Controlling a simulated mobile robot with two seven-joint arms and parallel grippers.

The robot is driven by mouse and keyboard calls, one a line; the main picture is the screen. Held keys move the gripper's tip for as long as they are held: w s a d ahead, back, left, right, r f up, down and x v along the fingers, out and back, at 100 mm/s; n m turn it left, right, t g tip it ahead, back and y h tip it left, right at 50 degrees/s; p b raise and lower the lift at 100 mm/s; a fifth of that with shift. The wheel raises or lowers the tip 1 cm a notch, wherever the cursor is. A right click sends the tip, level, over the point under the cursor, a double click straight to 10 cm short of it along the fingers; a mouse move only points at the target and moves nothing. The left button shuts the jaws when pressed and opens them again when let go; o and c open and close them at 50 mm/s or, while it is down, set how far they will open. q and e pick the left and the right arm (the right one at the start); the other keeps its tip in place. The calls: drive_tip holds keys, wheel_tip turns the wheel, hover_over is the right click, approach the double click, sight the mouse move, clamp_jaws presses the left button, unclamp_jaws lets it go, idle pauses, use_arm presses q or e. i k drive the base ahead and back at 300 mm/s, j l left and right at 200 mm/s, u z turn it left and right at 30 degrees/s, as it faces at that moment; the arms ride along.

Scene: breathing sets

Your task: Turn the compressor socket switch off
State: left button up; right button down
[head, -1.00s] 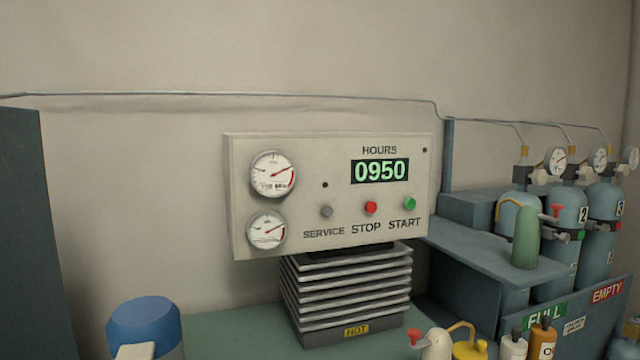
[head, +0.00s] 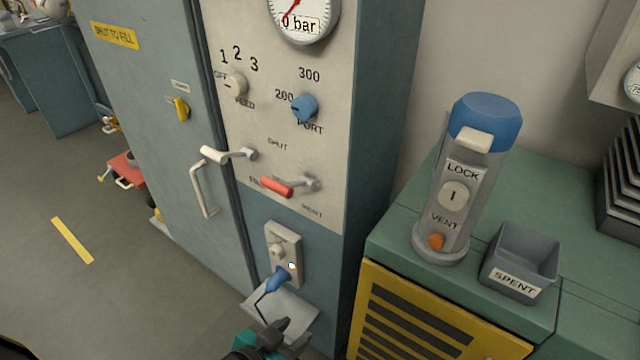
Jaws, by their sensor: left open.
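A beige socket plate (head: 296,246) is on the lower blue-grey front of the tall cabinet. It has a small pale knob or switch (head: 277,251), a small white spot that looks lit, and a blue plug (head: 279,279) at its lower part with a dark lead hanging from it. I cannot read a label on the plate or tell the switch's position. My left gripper (head: 290,332) is at the bottom edge, below the plug and apart from the socket in the picture. It is open and appears empty, with its jaws only partly visible. My right gripper is out of view.
Above the socket are a red lever (head: 277,187), a white lever (head: 214,154), a feed knob (head: 235,85) and a blue port knob (head: 305,108). A door handle (head: 203,190) stands out at left. A blue-topped cylinder (head: 484,122) and spent bin (head: 520,262) stand on the green counter.

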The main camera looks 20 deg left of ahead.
sight(276, 252)
drive_tip(key=u, duration=1)
drive_tip(key=i+j+z, duration=0.1)
drive_tip(key=z, duration=0.25)
drive_tip(key=j+z, duration=0.35)
drive_tip(key=i+j+z, duration=0.1)
drive_tip(key=z, duration=0.2)
drive_tip(key=j+z, duration=0.4)
drive_tip(key=j, duration=1.3)
drive_tip(key=k+j+z, duration=0.1)
drive_tip(key=j, duration=1.45)
drive_tip(key=k+z, duration=0.05)
